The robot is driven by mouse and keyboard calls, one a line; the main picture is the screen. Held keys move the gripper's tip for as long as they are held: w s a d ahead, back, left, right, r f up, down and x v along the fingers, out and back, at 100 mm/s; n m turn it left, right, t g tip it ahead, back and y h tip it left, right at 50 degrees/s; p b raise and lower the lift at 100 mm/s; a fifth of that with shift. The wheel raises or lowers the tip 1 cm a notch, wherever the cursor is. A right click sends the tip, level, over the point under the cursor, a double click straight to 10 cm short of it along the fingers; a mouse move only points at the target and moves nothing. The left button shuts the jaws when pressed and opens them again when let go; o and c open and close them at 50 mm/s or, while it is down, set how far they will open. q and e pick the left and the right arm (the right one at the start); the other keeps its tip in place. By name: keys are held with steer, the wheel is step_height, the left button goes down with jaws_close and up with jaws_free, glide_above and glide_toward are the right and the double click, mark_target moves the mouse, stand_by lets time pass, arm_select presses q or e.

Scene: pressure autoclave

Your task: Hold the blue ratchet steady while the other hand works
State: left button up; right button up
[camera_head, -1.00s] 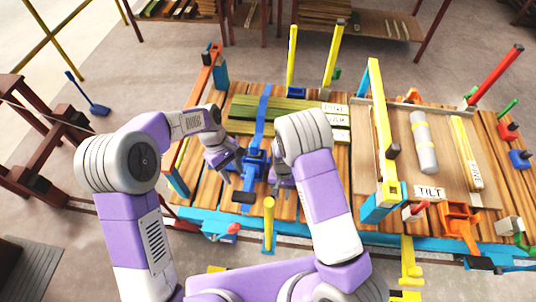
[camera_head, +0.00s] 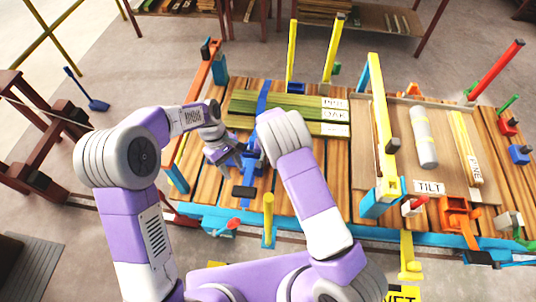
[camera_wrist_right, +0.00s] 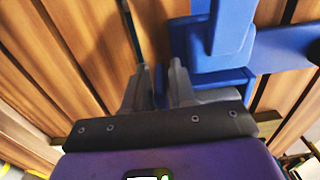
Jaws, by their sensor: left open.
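The blue ratchet (camera_head: 251,165) sits at the near end of a blue strap (camera_head: 262,100) on the wooden slat table, with a black handle end (camera_head: 244,192) toward me. It also shows in the right wrist view (camera_wrist_right: 220,75), at the upper right. My left gripper (camera_head: 233,160) is open, close to the ratchet's left side; whether it touches is unclear. My right gripper is hidden behind its own arm in the head view. In the wrist view my right gripper (camera_wrist_right: 160,85) has its fingers apart, with its right finger close beside the ratchet and nothing clearly between them.
The strap crosses green boards (camera_head: 295,105) with white labels. A tan board (camera_head: 400,150) at the right carries a grey cylinder (camera_head: 424,138) and a "TILT" label. Yellow posts (camera_head: 333,50) and a yellow bar (camera_head: 381,120) stand up around the table.

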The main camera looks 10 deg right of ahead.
steer(key=shift+f, duration=0.35)
jaws_close()
stand_by(1.1)
arm_select(q)
steer(key=shift+s, duration=0.15)
steer(key=c, duration=0.3)
steer(key=shift+s+d+f+m+y, duration=0.1)
steer(key=shift+s+f+m+y, duration=0.05)
steer(key=shift+s+m+y, duration=0.2)
steer(key=shift+c, duration=1.4)
steer(key=s+m+t, duration=0.1)
steer(key=s+d+m+t+y, duration=0.1)
steer(key=m, duration=0.1)
steer(key=s+m+t, duration=0.1)
steer(key=m, duration=0.1)
steer(key=shift+d+f+m+t+y, duration=0.2)
steer(key=shift+d+m+t+y, duration=0.05)
steer(key=shift+d+t, duration=0.1)
jaws_close()
steer(key=shift+s+d+m+t, duration=0.3)
steer(key=shift+s+m+t, duration=0.05)
steer(key=shift+m, duration=0.25)
